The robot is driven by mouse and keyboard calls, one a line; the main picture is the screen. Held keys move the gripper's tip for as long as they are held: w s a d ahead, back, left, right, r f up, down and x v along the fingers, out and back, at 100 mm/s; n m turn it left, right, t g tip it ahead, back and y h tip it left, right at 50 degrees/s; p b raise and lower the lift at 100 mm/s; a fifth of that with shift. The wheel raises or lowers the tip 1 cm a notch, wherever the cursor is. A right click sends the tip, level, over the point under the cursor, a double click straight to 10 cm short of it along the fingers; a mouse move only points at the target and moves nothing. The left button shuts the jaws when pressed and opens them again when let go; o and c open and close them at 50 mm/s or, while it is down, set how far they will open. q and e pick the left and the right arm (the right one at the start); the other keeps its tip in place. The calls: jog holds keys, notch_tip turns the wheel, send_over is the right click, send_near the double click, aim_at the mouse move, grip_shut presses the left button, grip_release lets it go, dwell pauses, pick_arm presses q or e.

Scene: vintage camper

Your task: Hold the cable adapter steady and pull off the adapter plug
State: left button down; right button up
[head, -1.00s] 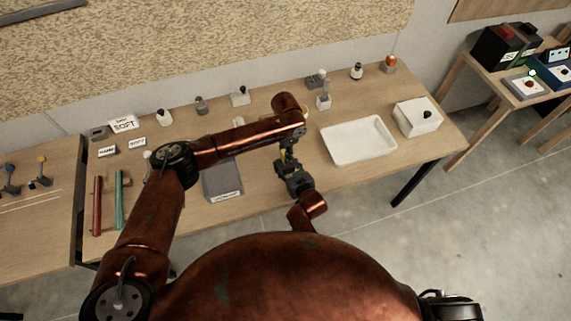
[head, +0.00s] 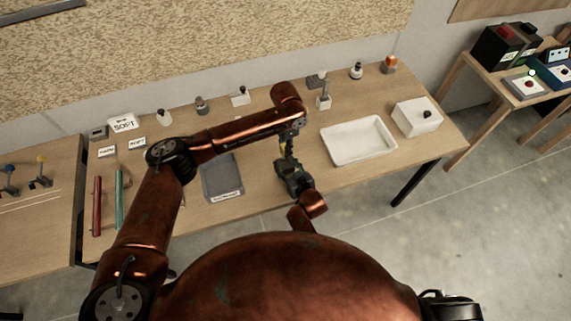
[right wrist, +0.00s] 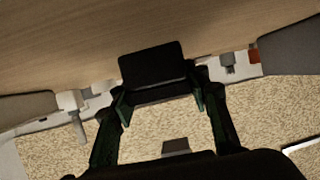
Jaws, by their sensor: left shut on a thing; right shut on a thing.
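My left gripper (head: 286,146) hangs from the arm that reaches across from the left. It is shut on a small part, likely the adapter plug, too small and covered to make out. Whether adapter and plug still touch cannot be told.
A white tray (head: 341,158) and a white box (head: 416,120) stand to the right on the table. Several small fixtures and signs line the back edge.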

jog(key=o, duration=1.4)
jog(key=shift+o, duration=0.2)
jog(key=v, duration=1.2)
jog(key=shift+f, duration=0.15)
